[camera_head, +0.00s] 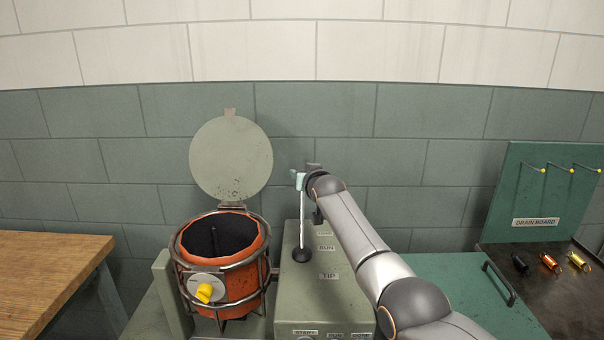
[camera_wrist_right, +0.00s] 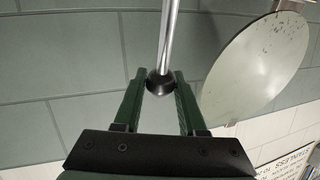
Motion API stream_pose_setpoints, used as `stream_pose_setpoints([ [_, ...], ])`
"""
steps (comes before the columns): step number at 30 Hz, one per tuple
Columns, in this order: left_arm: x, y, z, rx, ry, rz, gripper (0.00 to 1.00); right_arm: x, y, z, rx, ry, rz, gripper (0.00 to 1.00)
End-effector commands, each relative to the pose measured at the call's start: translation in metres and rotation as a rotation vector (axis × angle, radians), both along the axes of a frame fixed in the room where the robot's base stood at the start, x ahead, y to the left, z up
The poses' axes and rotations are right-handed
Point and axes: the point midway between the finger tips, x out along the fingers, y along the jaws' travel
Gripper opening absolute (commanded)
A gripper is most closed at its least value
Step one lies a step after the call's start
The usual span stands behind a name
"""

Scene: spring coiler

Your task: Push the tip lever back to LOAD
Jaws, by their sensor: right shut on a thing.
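The tip lever (camera_head: 303,225) is a thin shiny rod rising nearly upright from a dark round base on the grey-green machine box (camera_head: 310,295). Labels RUN and TIP run along the box beside it, with a fainter label above RUN that I cannot read. My right gripper (camera_head: 298,178) is at the rod's top end. In the right wrist view, its green fingers (camera_wrist_right: 160,84) are shut on the lever's black knob (camera_wrist_right: 159,88), with the rod running to the picture's top. The head view does not show the knob clearly. My left gripper is out of view.
An orange drum (camera_head: 225,300) in a metal cage stands left of the box, its round lid (camera_head: 230,160) raised. A wooden table (camera_head: 45,265) is at the far left. At right are a drain board (camera_head: 540,195) with hooks and several coloured coils (camera_head: 550,262).

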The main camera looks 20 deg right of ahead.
Motion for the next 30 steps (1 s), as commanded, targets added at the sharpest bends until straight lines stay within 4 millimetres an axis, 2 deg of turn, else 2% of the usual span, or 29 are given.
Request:
stream_pose_setpoints([
  [1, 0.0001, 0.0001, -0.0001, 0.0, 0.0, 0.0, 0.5, -0.0007, -0.0018, -0.0059, 0.001, 0.016, -0.003, 0.0],
  [11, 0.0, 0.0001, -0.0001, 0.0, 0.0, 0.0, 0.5, -0.001, -0.0018, -0.0088, 0.001, 0.023, -0.003, 0.0],
  [12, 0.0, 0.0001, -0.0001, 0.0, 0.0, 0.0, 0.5, -0.0011, -0.0018, -0.0091, 0.001, 0.023, -0.003, 0.42],
  [18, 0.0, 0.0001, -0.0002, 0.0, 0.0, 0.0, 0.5, -0.0007, -0.0012, -0.0065, 0.001, 0.016, -0.002, 0.65],
  [20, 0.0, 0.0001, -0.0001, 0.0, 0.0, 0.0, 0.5, -0.0006, -0.001, -0.0057, 0.001, 0.015, -0.002, 0.7],
  [30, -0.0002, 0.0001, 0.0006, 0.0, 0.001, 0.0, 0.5, -0.0014, -0.0002, -0.0029, 0.001, 0.009, -0.001, 0.7],
])
